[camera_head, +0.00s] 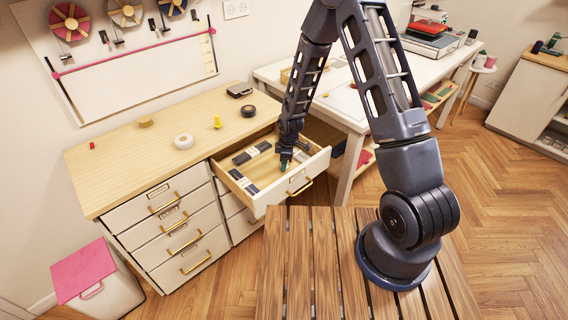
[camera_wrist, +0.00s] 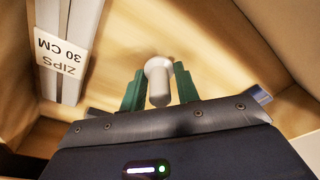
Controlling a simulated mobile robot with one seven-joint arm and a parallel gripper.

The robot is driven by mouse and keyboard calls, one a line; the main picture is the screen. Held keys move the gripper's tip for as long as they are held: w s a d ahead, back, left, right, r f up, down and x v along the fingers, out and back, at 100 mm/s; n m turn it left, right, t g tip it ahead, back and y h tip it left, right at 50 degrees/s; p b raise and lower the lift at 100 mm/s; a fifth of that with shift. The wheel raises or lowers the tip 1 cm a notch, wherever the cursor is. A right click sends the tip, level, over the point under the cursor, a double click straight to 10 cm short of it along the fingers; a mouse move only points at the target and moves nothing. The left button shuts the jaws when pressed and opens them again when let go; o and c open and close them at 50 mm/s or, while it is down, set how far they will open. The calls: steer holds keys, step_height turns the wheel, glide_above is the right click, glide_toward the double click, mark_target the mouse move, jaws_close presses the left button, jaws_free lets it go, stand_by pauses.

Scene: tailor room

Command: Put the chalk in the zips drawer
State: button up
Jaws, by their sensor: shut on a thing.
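The zips drawer (camera_head: 305,178) is pulled open at the top right of the cabinet, with packs of zips (camera_head: 243,182) lying inside. In the wrist view a pack labelled "ZIPS 30 CM" (camera_wrist: 70,45) lies to the left. My gripper (camera_head: 285,165) points down into the drawer. In the wrist view its green fingertips (camera_wrist: 159,88) are shut on the chalk (camera_wrist: 159,82), a pale, rounded stick with a wider end. The chalk is hidden in the head view. I cannot tell whether it touches the drawer bottom.
On the cabinet top (camera_head: 120,180) stand a white roll (camera_head: 183,142), a black roll (camera_head: 248,111), a small yellow item (camera_head: 217,122) and a tan block (camera_head: 146,122). The closed drawers (camera_head: 170,220) are at the left. A white table (camera_head: 345,105) stands behind my arm.

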steer(key=shift+f, duration=0.1)
steer(key=o, duration=0.9)
steer(key=shift+o, duration=0.2)
step_height(320, 180, up, 12)
steer(key=d, duration=0.1)
steer(key=s+d+r+m+t+h, duration=0.15)
steer(key=d+r+m, duration=0.25)
steer(key=d+r, duration=0.65)
steer(key=s+d+r+m+t+y, duration=0.15)
steer(key=d+r+m, duration=0.4)
steer(key=r, duration=0.75)
steer(key=s+d+r+m, duration=0.4)
steer(key=s+d+r, duration=0.2)
steer(key=s, duration=0.3)
steer(key=s+d+r+m+t+h, duration=0.1)
steer(key=s+d+r+m, duration=0.3)
steer(key=s+d, duration=0.4)
steer(key=shift+s+d+r+m+t, duration=0.3)
steer(key=shift+s+r+m, duration=0.05)
steer(key=shift+s+r, duration=0.55)
